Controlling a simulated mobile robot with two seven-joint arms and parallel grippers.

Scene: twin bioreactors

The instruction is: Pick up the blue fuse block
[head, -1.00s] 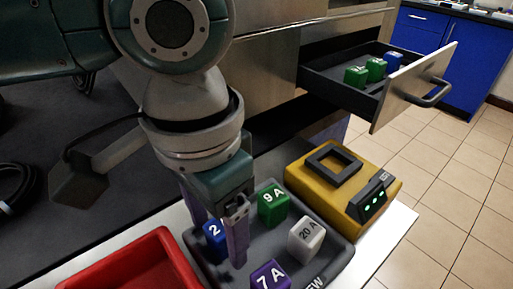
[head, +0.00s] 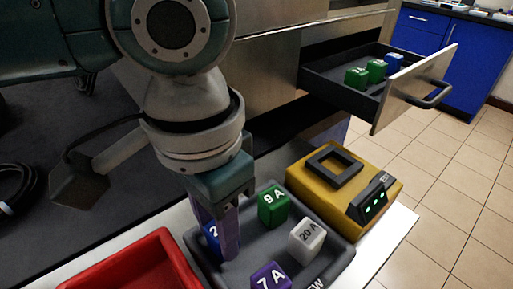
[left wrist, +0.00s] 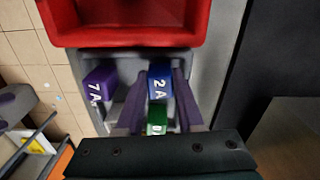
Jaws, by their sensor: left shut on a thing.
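The blue fuse block (head: 212,236), marked 2 A in the left wrist view (left wrist: 160,84), is at the left side of the grey tray (head: 336,262). My left gripper (head: 222,244) points down over the tray, its purple fingers shut on the two sides of the blue block. The near finger hides much of the block in the head view. In the left wrist view the fingers (left wrist: 160,80) flank it. I cannot tell whether it is clear of the tray floor. My right gripper is not in view.
A green 9 A block (head: 272,207), a white 20 A block (head: 306,236) and a purple 7 A block (head: 270,277) share the tray. A red bin (head: 165,245) is on the left, a yellow device (head: 325,187) behind right. An open drawer (head: 345,90) holds more blocks.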

